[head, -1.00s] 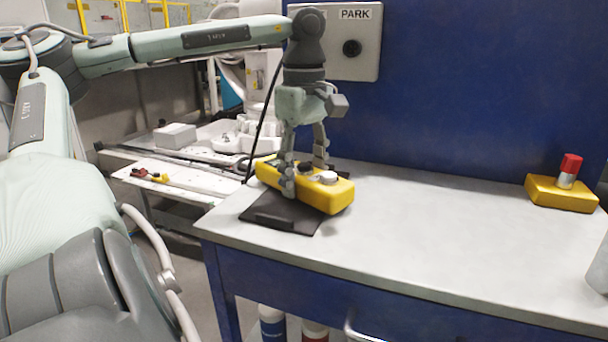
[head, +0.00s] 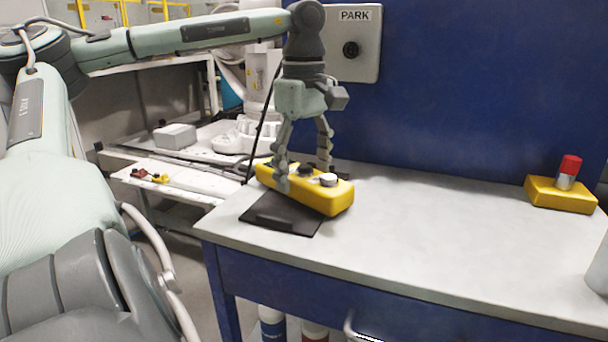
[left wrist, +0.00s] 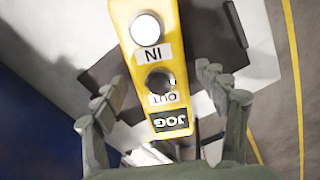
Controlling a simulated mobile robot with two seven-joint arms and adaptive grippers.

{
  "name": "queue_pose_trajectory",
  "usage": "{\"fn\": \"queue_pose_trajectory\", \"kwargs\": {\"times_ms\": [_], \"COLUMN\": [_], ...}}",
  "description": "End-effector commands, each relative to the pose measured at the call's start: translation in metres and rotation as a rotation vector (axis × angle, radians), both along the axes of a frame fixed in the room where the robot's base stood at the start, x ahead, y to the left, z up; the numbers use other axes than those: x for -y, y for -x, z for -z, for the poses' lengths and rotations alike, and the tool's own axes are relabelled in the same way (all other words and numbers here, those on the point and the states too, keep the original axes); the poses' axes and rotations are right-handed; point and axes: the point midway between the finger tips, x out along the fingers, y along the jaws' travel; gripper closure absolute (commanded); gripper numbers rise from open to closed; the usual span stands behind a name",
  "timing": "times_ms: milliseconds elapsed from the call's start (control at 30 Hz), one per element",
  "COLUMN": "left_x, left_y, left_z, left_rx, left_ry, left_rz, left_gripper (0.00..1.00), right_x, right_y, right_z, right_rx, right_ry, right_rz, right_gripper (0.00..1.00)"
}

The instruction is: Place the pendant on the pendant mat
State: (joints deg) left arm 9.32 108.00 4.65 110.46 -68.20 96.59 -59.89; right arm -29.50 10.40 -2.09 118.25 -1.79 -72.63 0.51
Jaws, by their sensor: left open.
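The pendant is a long yellow box (head: 338,203) with a white and a dark button on top. In the left wrist view the pendant (left wrist: 152,62) shows the labels IN, OUT and JOG. It lies flat across the back part of the black pendant mat (head: 285,217), with its right end past the mat's edge. Dark mat (left wrist: 225,30) shows beside it in the left wrist view. My left gripper (head: 303,178) points down over the pendant, open, with one finger on each side. Whether the fingers touch it I cannot tell. My right gripper is out of view.
A yellow box with a red-topped knob (head: 562,192) stands at the table's right. The grey tabletop (head: 430,225) between is clear. A blue wall with a PARK box (head: 354,45) rises behind. A black cable runs up behind the pendant.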

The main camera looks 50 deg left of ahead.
Motion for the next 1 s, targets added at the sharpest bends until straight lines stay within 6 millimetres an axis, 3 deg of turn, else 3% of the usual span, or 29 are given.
{"fn": "queue_pose_trajectory", "kwargs": {"times_ms": [300,500,733,1000], "left_x": [-0.001,0.0,0.0,0.0], "left_y": [0.0,0.0,0.0,0.0], "left_z": [-0.07,-0.1,-0.11,-0.109], "left_rx": [0.001,0.0,0.0,0.0], "left_ry": [-0.003,-0.002,0.0,0.002], "left_rz": [-0.003,-0.001,0.001,0.001], "left_gripper": [0.27,0.27,0.27,0.27], "right_x": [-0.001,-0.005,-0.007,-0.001], "right_y": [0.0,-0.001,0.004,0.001], "right_z": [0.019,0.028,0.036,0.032], "right_rx": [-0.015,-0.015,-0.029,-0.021], "right_ry": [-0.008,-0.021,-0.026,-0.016], "right_rz": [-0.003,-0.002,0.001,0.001], "right_gripper": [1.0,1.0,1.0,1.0]}}
